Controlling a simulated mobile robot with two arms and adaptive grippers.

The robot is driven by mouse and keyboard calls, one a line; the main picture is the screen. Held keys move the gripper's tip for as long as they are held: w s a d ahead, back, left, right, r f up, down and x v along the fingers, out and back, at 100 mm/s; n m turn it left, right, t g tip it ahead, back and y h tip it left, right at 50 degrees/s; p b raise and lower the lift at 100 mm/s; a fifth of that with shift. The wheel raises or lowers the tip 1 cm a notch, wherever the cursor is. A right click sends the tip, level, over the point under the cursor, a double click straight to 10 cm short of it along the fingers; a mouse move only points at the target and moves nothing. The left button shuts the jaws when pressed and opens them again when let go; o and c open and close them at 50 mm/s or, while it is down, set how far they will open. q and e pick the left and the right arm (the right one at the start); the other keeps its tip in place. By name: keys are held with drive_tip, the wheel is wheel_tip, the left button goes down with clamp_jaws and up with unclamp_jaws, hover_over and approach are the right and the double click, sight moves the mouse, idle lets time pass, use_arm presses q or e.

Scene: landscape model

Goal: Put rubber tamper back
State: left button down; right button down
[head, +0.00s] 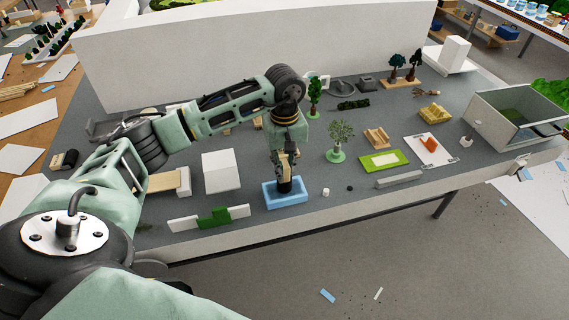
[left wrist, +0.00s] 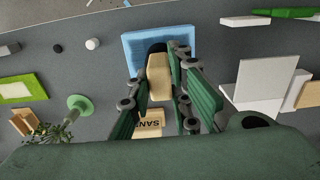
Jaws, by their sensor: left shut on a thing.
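The rubber tamper has a pale wooden handle (left wrist: 159,78) and a black foot (head: 284,186). My left gripper (head: 284,160) is shut on its handle from above; in the left wrist view the handle lies between the two green fingers. The tamper stands roughly upright. Its black foot is over or inside the light blue tray (head: 270,201), near the table's front edge; whether it touches the tray floor is hard to tell. The tray also shows in the left wrist view (left wrist: 132,46), partly hidden by the tamper and fingers. My right gripper is not in view.
A white block (head: 220,172) and a green-and-white wall piece (head: 212,217) stand left of the tray. A small white cylinder (head: 326,191) and a pale green tree (head: 340,137) are to its right. A wooden block marked "SAN…" (left wrist: 148,124) shows beneath my fingers.

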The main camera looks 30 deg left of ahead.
use_arm(q)
drive_tip(key=shift+f+b, duration=0.25)
drive_tip(key=shift+b, duration=0.05)
idle(0.5)
drive_tip(key=c, duration=1.5)
unclamp_jaws()
drive_tip(key=shift+c, duration=0.2)
wheel_tip(320, 180, up, 12)
